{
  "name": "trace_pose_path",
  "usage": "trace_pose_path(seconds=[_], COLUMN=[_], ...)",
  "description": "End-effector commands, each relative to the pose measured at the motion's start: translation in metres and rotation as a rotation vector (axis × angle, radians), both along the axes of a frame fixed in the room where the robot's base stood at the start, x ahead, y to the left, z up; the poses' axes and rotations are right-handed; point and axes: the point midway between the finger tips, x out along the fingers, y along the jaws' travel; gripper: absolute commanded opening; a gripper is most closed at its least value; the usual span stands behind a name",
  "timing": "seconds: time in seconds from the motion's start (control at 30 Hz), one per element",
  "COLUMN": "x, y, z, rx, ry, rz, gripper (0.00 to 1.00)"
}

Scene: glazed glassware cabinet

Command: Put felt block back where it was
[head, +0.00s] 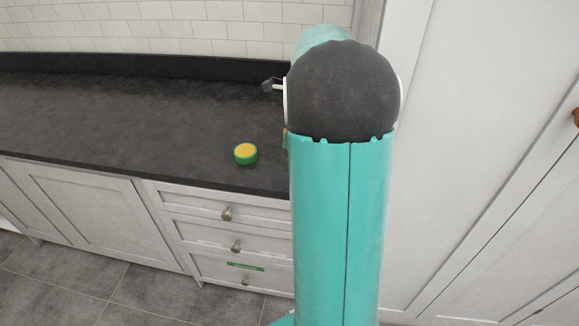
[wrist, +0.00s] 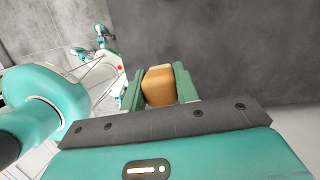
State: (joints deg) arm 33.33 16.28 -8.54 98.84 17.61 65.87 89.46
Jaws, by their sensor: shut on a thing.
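My gripper (wrist: 158,76) is shut on a tan-brown block, which I take to be the felt block (wrist: 159,87). The block sits between the two green fingers in the wrist view, its far end showing between the fingertips. A dark grey surface, probably the countertop, lies behind it; I cannot tell whether the block touches it. In the head view my own arm hides the gripper and nearly all of the block.
The dark countertop (head: 120,115) is mostly bare. A round green and yellow thing (head: 245,153) stands near its front edge, left of my arm. Drawers with knobs (head: 227,214) are below. A tall white cabinet (head: 470,110) stands at the right.

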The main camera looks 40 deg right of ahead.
Motion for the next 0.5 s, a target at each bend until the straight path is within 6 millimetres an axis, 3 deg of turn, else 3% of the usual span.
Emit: trace_pose_path(seconds=[0.13, 0.5], x=[0.008, 0.008], y=[-0.004, -0.005], z=[0.007, -0.043], rx=[-0.024, -0.027], ry=[-0.009, -0.007], rz=[-0.071, -0.074], gripper=[0.0, 0.0])
